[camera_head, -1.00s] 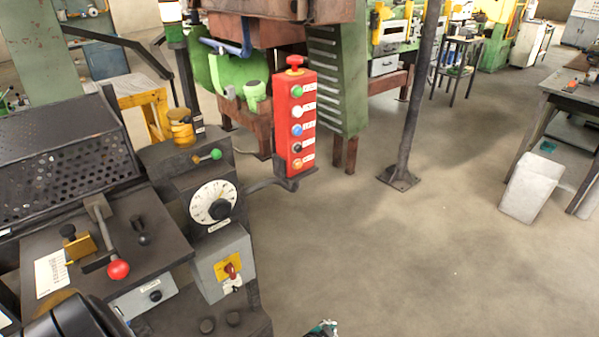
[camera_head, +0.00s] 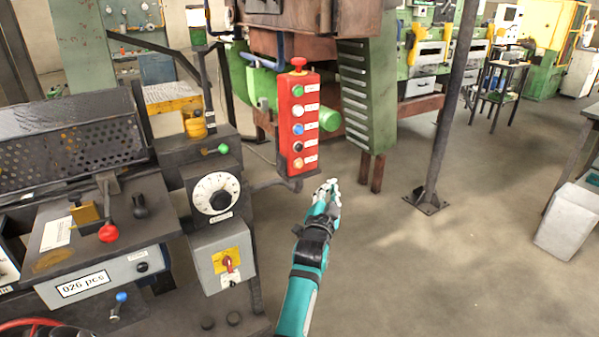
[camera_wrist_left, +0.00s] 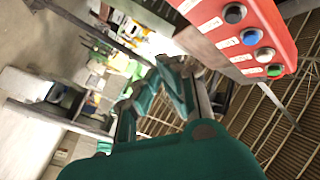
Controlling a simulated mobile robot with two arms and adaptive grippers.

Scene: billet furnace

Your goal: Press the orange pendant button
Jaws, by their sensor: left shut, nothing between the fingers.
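The red pendant box (camera_head: 297,120) stands upright on a bracket. It has a red mushroom knob on top and a column of green, white, blue, black and orange buttons. The orange button (camera_head: 298,163) is the lowest. My left gripper (camera_head: 330,188) is shut and empty, just right of and slightly below the orange button in the head view, apart from the box in the picture. In the left wrist view, the pendant (camera_wrist_left: 215,25) is at the upper right, beyond the fingers (camera_wrist_left: 170,75); the orange button is out of that view. My right gripper is not in view.
A machine console with a dial (camera_head: 216,194), a red-knobbed lever (camera_head: 108,232) and a grey switch box (camera_head: 222,262) lies left of the pendant. A dark post (camera_head: 452,110) stands to the right, with a white bin (camera_head: 568,220) further right. Floor between is clear.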

